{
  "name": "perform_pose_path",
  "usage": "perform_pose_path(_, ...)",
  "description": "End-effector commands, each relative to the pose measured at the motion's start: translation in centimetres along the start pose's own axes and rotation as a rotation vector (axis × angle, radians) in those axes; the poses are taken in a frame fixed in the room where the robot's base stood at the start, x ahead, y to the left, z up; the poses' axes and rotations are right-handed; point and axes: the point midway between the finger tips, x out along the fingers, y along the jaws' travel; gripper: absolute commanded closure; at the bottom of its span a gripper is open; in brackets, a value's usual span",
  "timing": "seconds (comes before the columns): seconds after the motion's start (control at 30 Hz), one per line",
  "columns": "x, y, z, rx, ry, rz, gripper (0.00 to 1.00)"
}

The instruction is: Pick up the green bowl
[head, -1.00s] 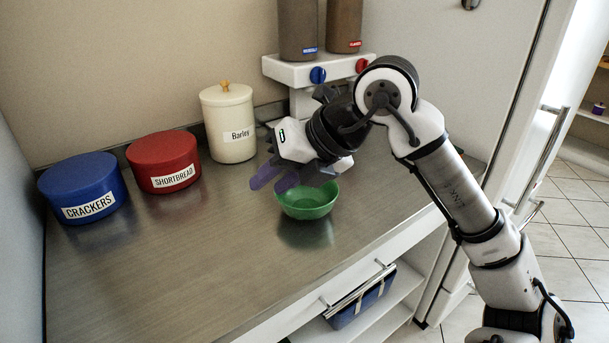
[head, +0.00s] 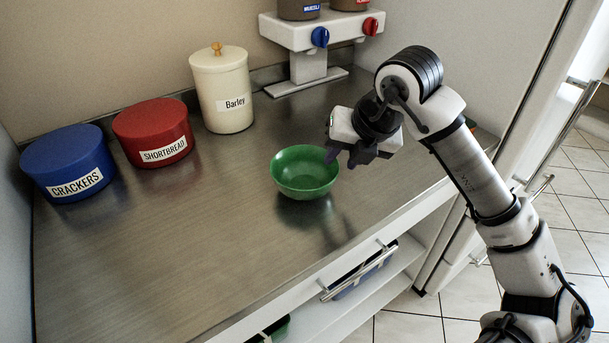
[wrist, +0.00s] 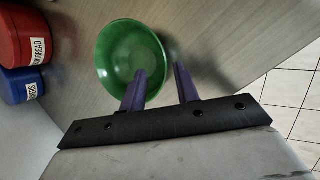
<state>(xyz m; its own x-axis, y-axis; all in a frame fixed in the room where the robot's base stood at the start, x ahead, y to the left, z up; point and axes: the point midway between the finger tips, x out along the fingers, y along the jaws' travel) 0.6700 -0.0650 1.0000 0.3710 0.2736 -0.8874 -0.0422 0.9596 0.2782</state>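The green bowl (head: 304,173) stands upright and empty on the steel counter in the head view. My gripper (head: 341,158) is just to the right of the bowl and above the counter, with its purple fingers pointing down and left. In the wrist view the bowl (wrist: 133,60) lies beyond the fingers. The two fingers (wrist: 158,78) are spread apart with a gap between them. The left finger overlaps the bowl's near right side in that view, and the right finger is outside the rim. I cannot tell whether either finger touches the bowl.
A blue crackers tin (head: 68,163), a red shortbread tin (head: 152,132) and a cream barley canister (head: 222,88) stand along the back. A dispenser (head: 306,32) stands behind. The counter's front left is clear. An open drawer or shelf (head: 345,302) lies below the front edge.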

Motion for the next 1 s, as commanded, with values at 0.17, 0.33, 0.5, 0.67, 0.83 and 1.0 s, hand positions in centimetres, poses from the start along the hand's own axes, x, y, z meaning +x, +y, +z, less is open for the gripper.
perform_pose_path(0.17,1.6,-0.2,0.2,0.001,0.003,0.003,0.69)
perform_pose_path(0.33,4.0,-0.5,0.4,0.001,0.003,0.003,0.69)
perform_pose_path(0.5,5.2,-0.5,0.4,0.000,0.000,0.001,0.69)
perform_pose_path(0.67,5.3,-0.5,0.4,0.000,0.000,0.000,0.69)
perform_pose_path(0.83,5.3,-0.5,0.4,0.000,0.000,0.000,0.87)
perform_pose_path(1.0,5.2,-0.5,0.4,0.000,0.000,0.000,1.00)
